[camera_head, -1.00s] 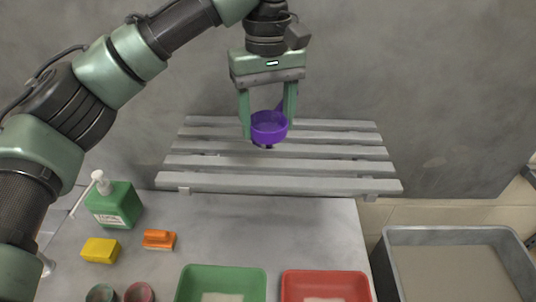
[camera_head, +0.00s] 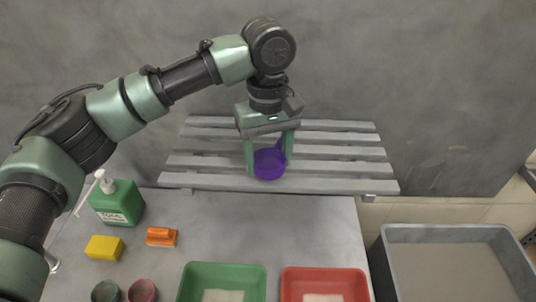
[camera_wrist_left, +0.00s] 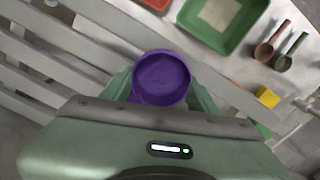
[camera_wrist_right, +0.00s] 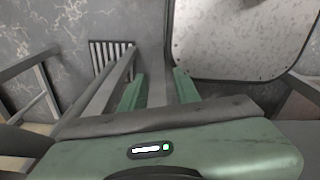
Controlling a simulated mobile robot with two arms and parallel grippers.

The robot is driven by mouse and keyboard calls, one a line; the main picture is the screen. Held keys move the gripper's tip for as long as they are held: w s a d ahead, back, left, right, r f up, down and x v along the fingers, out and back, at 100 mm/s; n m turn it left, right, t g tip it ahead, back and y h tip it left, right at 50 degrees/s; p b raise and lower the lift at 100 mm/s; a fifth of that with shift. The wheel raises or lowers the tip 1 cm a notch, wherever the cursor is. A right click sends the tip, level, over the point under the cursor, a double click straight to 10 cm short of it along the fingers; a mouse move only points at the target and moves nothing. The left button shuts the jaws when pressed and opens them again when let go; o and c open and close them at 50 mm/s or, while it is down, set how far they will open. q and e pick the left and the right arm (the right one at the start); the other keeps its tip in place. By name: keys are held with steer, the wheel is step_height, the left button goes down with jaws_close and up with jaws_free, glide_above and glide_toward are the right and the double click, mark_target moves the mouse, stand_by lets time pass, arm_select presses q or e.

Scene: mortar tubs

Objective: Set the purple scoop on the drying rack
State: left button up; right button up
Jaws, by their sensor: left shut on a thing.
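The purple scoop (camera_head: 269,164) has a round bowl and is between the fingers of my left gripper (camera_head: 269,160). That gripper is shut on it, and the bowl hangs over the front slats of the drying rack (camera_head: 340,153). I cannot tell whether the bowl touches the slats. In the left wrist view the purple scoop (camera_wrist_left: 161,78) sits between the fingers with its bowl opening facing the camera. My right gripper (camera_wrist_right: 157,80) shows only in the right wrist view, its two fingers apart with nothing seen between them.
A green soap bottle (camera_head: 118,202), a yellow sponge (camera_head: 104,248) and an orange brush (camera_head: 162,236) stand on the left of the counter (camera_head: 310,225). A green tray (camera_head: 258,282) and a red tray (camera_head: 358,282) are at the front. A grey tub (camera_head: 395,262) is at right.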

arm_select(q)
steer(key=o, duration=1.5)
steer(key=shift+c, duration=0.2)
steer(key=shift+r, duration=0.2)
step_height(320, 180, up, 12)
steer(key=b, duration=0.2)
steer(key=shift+b, duration=0.3)
steer(key=shift+w+f, duration=0.1)
steer(key=shift+w, duration=0.05)
